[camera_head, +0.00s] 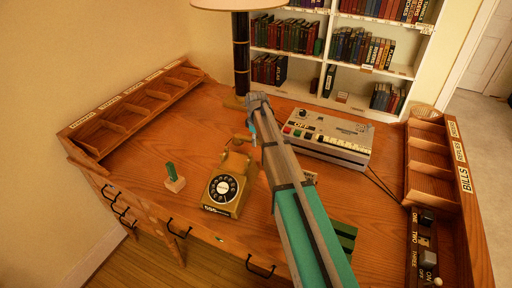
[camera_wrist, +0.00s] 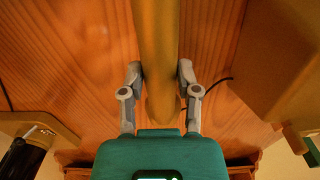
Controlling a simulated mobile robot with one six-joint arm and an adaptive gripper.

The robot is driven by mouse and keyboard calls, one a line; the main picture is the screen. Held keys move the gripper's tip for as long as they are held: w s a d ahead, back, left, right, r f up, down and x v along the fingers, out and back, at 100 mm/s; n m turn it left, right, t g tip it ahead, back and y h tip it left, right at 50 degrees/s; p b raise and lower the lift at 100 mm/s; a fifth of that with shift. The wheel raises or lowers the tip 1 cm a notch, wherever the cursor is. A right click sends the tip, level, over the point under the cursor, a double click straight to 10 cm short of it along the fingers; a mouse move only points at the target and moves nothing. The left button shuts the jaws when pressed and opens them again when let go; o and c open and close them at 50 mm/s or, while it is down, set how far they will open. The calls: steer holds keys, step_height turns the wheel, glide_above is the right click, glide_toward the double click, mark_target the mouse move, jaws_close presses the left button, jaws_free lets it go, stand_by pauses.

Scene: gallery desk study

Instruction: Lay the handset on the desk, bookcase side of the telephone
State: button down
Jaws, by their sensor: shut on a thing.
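The mustard handset (camera_wrist: 157,60) is a long bar between the two grey fingers in the wrist view. My gripper (camera_wrist: 157,85) is shut on it. Whether the handset touches the desk I cannot tell. The mustard telephone (camera_head: 225,188) with a black dial stands near the front middle of the desk (camera_head: 150,150).
The bookcase (camera_head: 330,50) stands behind the desk. A black lamp post (camera_head: 241,55) rises near my gripper. A grey machine with buttons (camera_head: 322,138) is to the right. Wooden organisers line the left (camera_head: 130,108) and right (camera_head: 430,165). A green-topped stamp (camera_head: 174,178) is left of the telephone.

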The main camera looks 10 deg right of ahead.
steer(key=shift+f+b, duration=1.4)
steer(key=shift+f, duration=0.2)
steer(key=shift+f, duration=0.1)
steer(key=shift+c, duration=1.6)
jaws_free()
step_height(320, 180, up, 12)
steer(key=p, duration=1.2)
steer(key=shift+s, duration=0.1)
